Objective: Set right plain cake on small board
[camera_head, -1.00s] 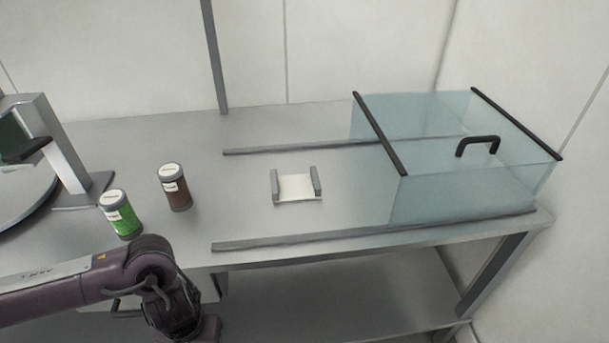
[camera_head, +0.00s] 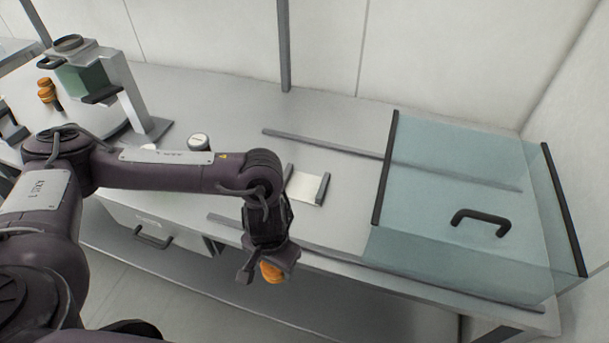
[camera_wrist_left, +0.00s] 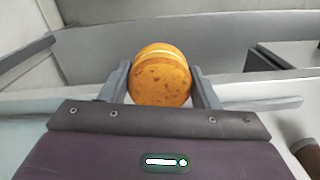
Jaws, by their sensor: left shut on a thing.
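My left gripper (camera_head: 262,268) is shut on a round orange-brown cake (camera_head: 271,273), held in front of the counter's front edge. In the left wrist view the cake (camera_wrist_left: 160,78) sits between the two fingers of the gripper (camera_wrist_left: 162,88), with a paler band near its top. The small white board (camera_head: 306,187), with a grey rail on each side, lies on the counter behind and to the right of the gripper. The cake is apart from the board. My right gripper is not in view.
A glass cover (camera_head: 455,190) with a black handle stands on the counter at the right. Two grey rails run along the counter. A shaker (camera_head: 199,142) stands behind my left arm. A press-like machine (camera_head: 110,85) and another small orange stack (camera_head: 47,92) are at the left.

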